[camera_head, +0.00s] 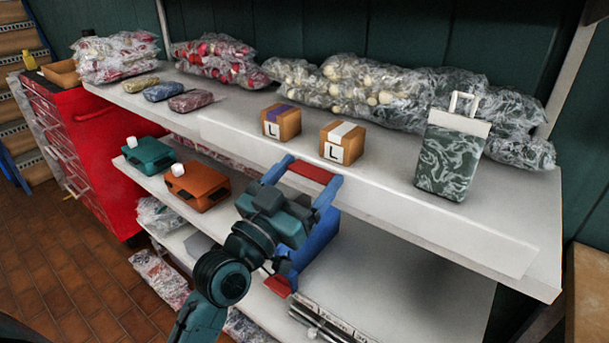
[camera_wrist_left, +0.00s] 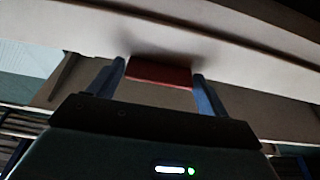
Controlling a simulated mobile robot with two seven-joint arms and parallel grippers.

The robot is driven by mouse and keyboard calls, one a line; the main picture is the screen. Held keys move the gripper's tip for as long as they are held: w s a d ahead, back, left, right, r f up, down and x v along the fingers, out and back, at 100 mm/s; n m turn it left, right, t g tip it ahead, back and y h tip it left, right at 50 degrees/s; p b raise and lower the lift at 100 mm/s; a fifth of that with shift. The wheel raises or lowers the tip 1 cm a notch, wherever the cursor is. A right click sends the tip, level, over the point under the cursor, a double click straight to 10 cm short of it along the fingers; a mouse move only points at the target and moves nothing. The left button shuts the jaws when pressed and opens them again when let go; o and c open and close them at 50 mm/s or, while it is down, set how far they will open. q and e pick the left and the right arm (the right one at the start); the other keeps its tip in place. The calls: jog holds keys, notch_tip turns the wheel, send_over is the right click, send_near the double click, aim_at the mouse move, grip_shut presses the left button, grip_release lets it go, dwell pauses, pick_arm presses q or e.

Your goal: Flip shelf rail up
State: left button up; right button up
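The shelf rail (camera_head: 430,225) is a long pale strip along the front of the white upper shelf (camera_head: 375,183). It appears to lie low along the edge; its exact tilt is hard to tell. My left gripper (camera_head: 296,228) is at the shelf's front, left of the rail's middle. It has blue finger parts with red pieces at upper and lower ends, spread apart, with nothing visibly held. In the left wrist view, a red crosspiece (camera_wrist_left: 160,73) between blue sides is just below a pale edge (camera_wrist_left: 165,45). Contact cannot be told. My right gripper is not in view.
Two small boxes (camera_head: 340,143) and a patterned green-grey container (camera_head: 452,155) stand behind the rail. Bagged goods (camera_head: 360,85) line the back. Teal (camera_head: 148,155) and orange (camera_head: 198,186) cases sit on the shelf below. A red cabinet (camera_head: 85,150) stands left.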

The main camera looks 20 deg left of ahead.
pick_arm(q)
jog(key=o, duration=0.3)
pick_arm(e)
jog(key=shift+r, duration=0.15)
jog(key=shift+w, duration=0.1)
pick_arm(q)
jog(key=shift+b+v, duration=1.1)
jog(key=shift+v, duration=5.45)
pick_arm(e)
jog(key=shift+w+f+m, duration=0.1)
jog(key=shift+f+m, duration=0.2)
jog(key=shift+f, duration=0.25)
pick_arm(q)
jog(key=shift+r, duration=0.1)
